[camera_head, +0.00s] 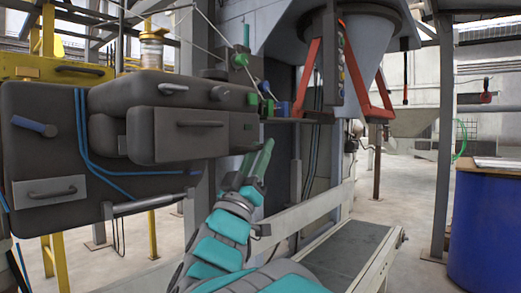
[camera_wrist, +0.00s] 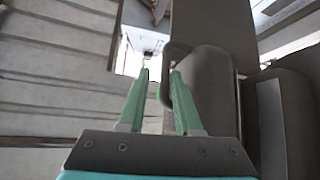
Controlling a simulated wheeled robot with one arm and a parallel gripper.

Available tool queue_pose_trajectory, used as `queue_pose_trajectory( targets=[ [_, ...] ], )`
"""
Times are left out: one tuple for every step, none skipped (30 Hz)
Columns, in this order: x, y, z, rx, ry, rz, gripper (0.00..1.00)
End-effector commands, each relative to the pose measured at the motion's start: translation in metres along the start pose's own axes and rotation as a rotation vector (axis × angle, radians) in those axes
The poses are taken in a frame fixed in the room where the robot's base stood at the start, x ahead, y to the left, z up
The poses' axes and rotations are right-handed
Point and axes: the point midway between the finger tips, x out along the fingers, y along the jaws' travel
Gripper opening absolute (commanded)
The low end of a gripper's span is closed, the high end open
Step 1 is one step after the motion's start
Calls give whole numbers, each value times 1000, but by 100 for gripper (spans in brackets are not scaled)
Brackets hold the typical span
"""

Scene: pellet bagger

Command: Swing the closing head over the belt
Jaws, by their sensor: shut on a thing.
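The closing head (camera_head: 178,135) is a dark grey block of boxy housings with handles, at the left of the head view and left of the belt. The belt (camera_head: 345,255) is a dark strip between pale rails at the lower middle. My gripper (camera_head: 264,150) has green fingers and is at the right end of the closing head. In the wrist view, my gripper (camera_wrist: 159,78) has its fingers around a dark handle (camera_wrist: 178,52) beside the grey housing (camera_wrist: 212,90). The contact is partly hidden in the head view.
The bagger spout (camera_head: 365,45) with red clamp arms (camera_head: 308,75) hangs above and behind the belt. A blue drum (camera_head: 487,225) stands at the right. Yellow posts (camera_head: 48,40) are at the left. The floor between belt and drum is clear.

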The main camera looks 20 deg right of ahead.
Motion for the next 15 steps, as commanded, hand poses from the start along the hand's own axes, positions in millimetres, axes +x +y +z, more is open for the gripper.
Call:
queue_pose_trajectory(
  targets=[
    [-8, -1, 0, 2, 0, -2, 27],
    [-13, -1, 0, 2, 1, -2, 27],
    [-19, -1, -1, 3, 2, -4, 27],
    [-24, -1, 0, 3, 1, -5, 27],
    [-29, -2, 0, 4, 0, -5, 27],
    [-35, -1, 0, 3, 1, -5, 27],
    [-39, -1, 0, 2, 2, -5, 27],
    [-43, -1, -1, 2, 2, -4, 27],
    [-48, -1, 0, 2, 1, -4, 27],
    [-51, -1, 0, 3, 1, -5, 27],
    [-54, -1, -1, 3, 1, -5, 27],
    [-58, -1, -1, 3, 1, -5, 27],
    [-60, -1, -1, 4, 1, -5, 27],
    [-62, -1, -1, 4, 1, -4, 27],
    [-64, 0, -1, 4, 2, -3, 27]
  ],
)
